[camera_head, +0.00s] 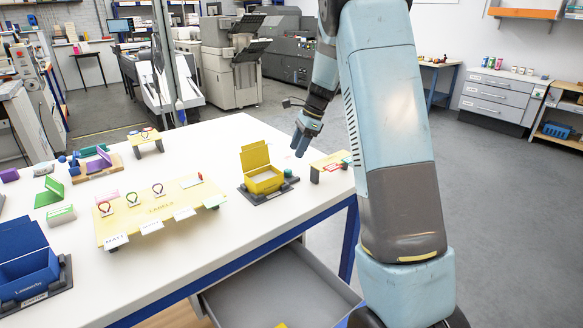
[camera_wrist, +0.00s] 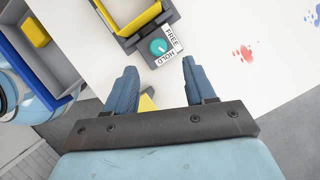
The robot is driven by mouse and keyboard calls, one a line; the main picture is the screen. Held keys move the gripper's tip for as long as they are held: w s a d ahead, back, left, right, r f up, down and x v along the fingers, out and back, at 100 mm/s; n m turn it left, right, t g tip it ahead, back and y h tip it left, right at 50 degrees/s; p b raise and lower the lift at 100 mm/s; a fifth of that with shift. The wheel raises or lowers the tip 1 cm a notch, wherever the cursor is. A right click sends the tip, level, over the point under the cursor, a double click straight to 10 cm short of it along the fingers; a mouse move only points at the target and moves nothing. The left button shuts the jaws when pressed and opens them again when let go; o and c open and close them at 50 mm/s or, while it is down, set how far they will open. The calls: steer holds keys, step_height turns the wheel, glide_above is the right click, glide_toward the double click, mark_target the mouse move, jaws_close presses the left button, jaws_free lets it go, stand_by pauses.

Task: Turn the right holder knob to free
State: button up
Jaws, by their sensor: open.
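The right holder (camera_head: 268,196) is a dark grey base with an open yellow box (camera_head: 262,180) in it, near the table's right edge. Its teal round knob (camera_head: 288,174) sits at the base's right side. In the wrist view the knob (camera_wrist: 158,47) stands beside a white label reading FREE and HOLD (camera_wrist: 168,48). The knob carries a small pale mark; I cannot tell for sure which word it points to. My gripper (camera_head: 303,138) is above and behind the knob in the head view. In the wrist view its blue fingers (camera_wrist: 158,75) are apart and empty, with the knob beyond their tips.
A small wooden stand (camera_head: 331,163) is right of the holder. A yellow board with labels and loops (camera_head: 160,208) lies to the left. A blue box (camera_head: 28,275) sits in another dark holder at far left. An open grey drawer (camera_head: 280,285) juts from the table's front.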

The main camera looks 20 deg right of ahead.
mark_target(288, 173)
steer(key=x, duration=0.8)
